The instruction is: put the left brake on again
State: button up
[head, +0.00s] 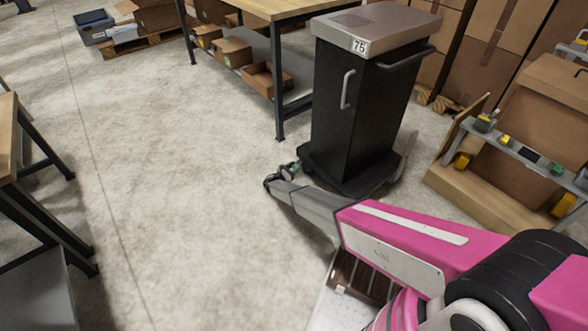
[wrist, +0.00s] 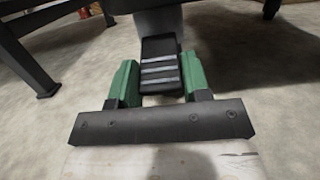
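A dark cabinet on a wheeled base (head: 365,115), marked 75, stands upright in the head view. Its low base edge is by my gripper (head: 282,174). In the wrist view a black pedal with pale grey stripes (wrist: 160,68) is straight ahead, below a grey upright part. My gripper's two green fingers (wrist: 160,80) are spread, one on each side of the pedal. I cannot tell whether they touch it. The pedal's tilt and the wheel behind it are hard to make out.
A workbench (head: 270,8) with boxes on its lower shelf stands behind left of the cabinet. Another table (head: 8,135) is at the far left. A rack with yellow-wheeled items (head: 515,150) and cartons is at the right. The concrete floor to the left is clear.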

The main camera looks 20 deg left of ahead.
jog(key=o, duration=0.4)
jog(key=shift+c, duration=0.2)
jog(key=v, duration=1)
jog(key=shift+s+a+f, duration=0.2)
jog(key=shift+s+a, duration=0.05)
jog(key=shift+s, duration=0.05)
